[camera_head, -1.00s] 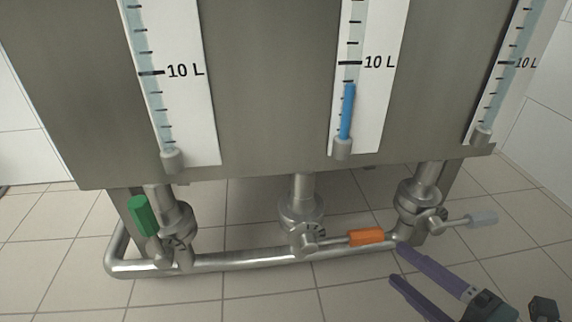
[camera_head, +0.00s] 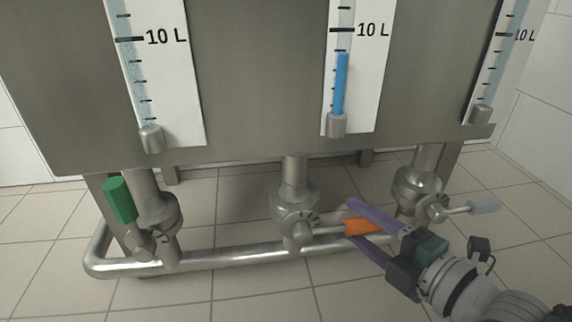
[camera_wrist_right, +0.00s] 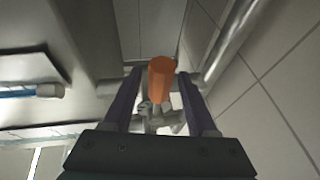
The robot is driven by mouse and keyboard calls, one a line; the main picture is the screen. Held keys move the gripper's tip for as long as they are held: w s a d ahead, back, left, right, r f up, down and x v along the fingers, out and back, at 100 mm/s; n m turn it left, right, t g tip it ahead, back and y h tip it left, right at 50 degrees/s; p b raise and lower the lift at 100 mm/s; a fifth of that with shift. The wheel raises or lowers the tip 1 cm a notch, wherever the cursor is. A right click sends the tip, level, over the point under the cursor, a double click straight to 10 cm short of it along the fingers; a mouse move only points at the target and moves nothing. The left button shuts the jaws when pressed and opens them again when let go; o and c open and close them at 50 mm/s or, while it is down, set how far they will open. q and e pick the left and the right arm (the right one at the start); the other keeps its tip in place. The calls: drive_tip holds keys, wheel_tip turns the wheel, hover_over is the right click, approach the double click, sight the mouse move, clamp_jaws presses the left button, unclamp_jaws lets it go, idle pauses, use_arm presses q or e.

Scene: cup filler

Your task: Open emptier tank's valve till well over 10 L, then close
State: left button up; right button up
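The middle gauge (camera_head: 337,90) has a blue column (camera_head: 341,80) whose top is below the 10 L mark. The middle valve (camera_head: 296,214) under the tank has an orange handle (camera_head: 358,226), roughly level and pointing right; it also shows in the right wrist view (camera_wrist_right: 161,76). My right gripper (camera_head: 352,220) is open, its two purple fingers on either side of the orange handle. In the wrist view a gap shows on both sides of the handle (camera_wrist_right: 162,85). My left gripper is out of view.
The left valve (camera_head: 155,222) has a green handle (camera_head: 119,200) tilted up. The right valve (camera_head: 417,192) has a grey handle (camera_head: 484,207) pointing right, close to my right gripper. A steel pipe (camera_head: 215,259) runs low beneath the valves. The left and right gauge tubes look pale.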

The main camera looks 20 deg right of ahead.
clamp_jaws()
idle(1.2)
